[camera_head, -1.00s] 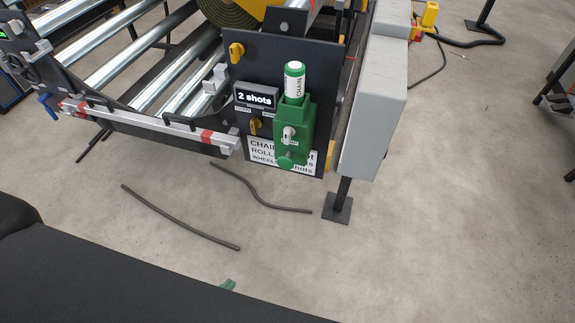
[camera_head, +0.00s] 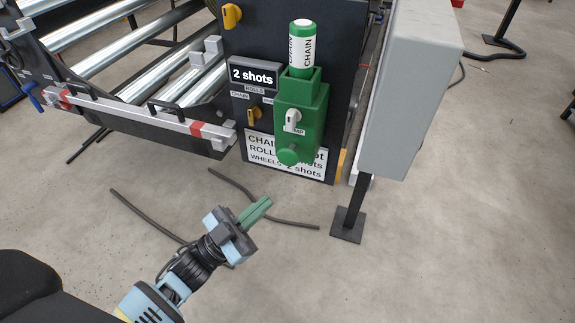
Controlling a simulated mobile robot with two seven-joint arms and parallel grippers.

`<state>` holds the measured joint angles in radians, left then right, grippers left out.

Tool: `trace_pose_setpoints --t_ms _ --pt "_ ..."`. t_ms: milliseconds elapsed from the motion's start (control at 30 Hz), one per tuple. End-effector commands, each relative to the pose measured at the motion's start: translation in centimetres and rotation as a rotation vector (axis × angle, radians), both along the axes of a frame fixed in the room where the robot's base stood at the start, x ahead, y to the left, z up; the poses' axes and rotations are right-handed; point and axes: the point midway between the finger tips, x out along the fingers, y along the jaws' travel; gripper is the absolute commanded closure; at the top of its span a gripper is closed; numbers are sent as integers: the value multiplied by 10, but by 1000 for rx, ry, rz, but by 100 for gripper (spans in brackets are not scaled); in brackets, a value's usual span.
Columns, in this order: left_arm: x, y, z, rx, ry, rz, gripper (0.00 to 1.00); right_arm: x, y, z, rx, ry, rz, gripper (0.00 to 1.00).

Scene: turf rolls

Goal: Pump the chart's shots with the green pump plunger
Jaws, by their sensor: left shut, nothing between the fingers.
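The green pump (camera_head: 302,108) is mounted on the dark panel, with a white-and-green cartridge marked CHAIN (camera_head: 301,48) in its top. A round green plunger knob (camera_head: 289,154) sticks out at its lower front, before the chart. A white lever (camera_head: 292,120) sits above the knob. The white chart (camera_head: 262,155) reads CHAIN, ROLLS and WHEELS; the pump partly hides it, and "2 shots" shows on the WHEELS line. A display (camera_head: 254,73) reads "2 shots". My left gripper (camera_head: 262,205) is shut and empty, below and left of the knob, apart from it. My right gripper is out of view.
A grey box (camera_head: 412,90) on a black post stands to the right. Dark hoses (camera_head: 145,215) lie on the floor. Silver rollers fill the upper left.

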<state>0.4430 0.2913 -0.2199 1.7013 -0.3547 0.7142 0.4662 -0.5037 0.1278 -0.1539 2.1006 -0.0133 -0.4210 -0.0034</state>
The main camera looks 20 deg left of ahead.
Motion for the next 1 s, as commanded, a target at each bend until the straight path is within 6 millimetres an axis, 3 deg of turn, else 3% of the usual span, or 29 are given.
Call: trace_pose_setpoints --t_ms 533,1000 --pt "7 -1 1 0 -10 -7 100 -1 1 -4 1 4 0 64" --pt "63 -3 0 0 -10 -7 100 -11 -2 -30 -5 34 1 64"
